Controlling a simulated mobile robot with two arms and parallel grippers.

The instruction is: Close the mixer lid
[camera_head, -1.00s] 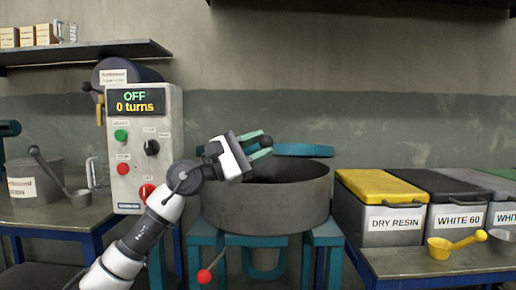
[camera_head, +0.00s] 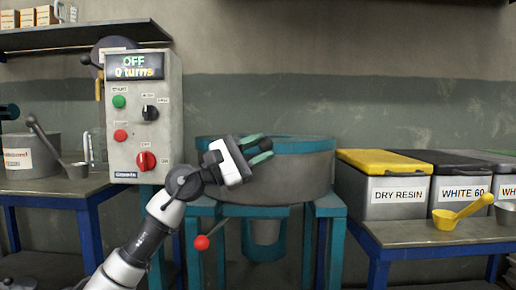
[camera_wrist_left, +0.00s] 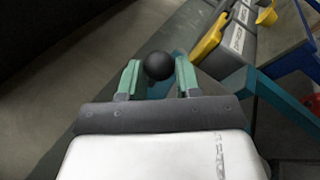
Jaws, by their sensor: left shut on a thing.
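The mixer is a grey drum (camera_head: 290,182) on a teal stand. Its teal lid (camera_head: 310,146) shows as a low band across the top of the drum, seen nearly edge-on. I cannot tell whether it is fully seated. My left gripper (camera_head: 258,150) is at the front of the drum's top, its green fingers shut on a black ball knob (camera_head: 266,144). In the left wrist view the black ball (camera_wrist_left: 158,66) sits between the two fingertips. My gripper and wrist hide part of the drum's front left. My right gripper is not in view.
A control box (camera_head: 145,115) reading OFF and 0 turns stands left of the mixer. Bins, including a yellow-lidded DRY RESIN bin (camera_head: 383,190), and a yellow scoop (camera_head: 462,208) are on the right table. A red-knobbed lever (camera_head: 201,242) hangs below the drum.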

